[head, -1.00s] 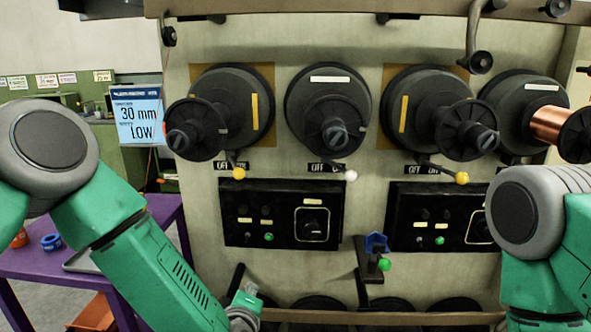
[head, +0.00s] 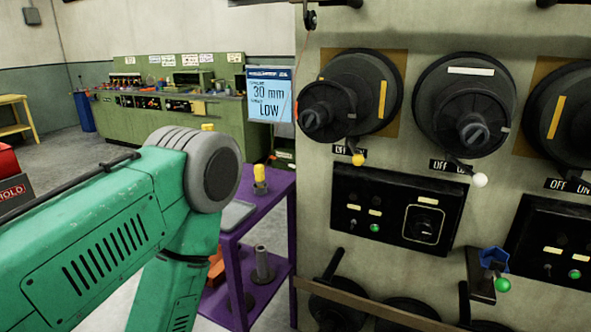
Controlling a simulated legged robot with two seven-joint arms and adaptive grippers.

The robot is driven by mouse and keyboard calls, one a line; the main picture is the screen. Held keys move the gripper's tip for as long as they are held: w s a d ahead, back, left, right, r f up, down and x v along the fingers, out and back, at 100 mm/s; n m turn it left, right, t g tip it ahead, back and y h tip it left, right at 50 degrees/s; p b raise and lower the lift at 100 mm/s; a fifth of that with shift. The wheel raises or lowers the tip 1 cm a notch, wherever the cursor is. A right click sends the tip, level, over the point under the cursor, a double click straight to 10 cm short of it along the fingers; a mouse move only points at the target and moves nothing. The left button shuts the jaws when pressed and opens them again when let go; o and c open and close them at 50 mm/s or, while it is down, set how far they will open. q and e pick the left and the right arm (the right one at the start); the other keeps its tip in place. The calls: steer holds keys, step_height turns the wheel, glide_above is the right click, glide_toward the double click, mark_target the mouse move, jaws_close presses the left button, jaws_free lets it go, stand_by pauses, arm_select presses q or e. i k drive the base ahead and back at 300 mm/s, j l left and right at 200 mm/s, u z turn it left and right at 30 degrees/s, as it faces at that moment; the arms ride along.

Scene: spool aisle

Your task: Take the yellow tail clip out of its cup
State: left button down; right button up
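I cannot make out the yellow tail clip or its cup for certain. A small yellow upright piece (head: 260,178) stands on the purple cart (head: 272,203), too small to identify. Another small yellow piece (head: 208,127) shows just above my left arm, its lower part hidden. A blue holder (head: 493,258) with a green ball below it sits on the front of the machine at the lower right. My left arm fills the lower left and hides part of the cart; its gripper is out of the picture. My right arm and gripper are not in view.
The grey machine (head: 318,165) with black spools and control boxes fills the right. A screen (head: 270,95) reads 30 mm LOW. The cart's lower shelf carries a grey spindle (head: 262,265). A green workbench (head: 165,110) stands behind, with open floor before it.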

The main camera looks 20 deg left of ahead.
mark_target(259, 169)
steer(key=k+j+u, duration=0.1)
steer(key=u, duration=0.7)
steer(key=i+j+u, duration=0.8)
steer(key=i+j, duration=0.1)
steer(key=i, duration=0.05)
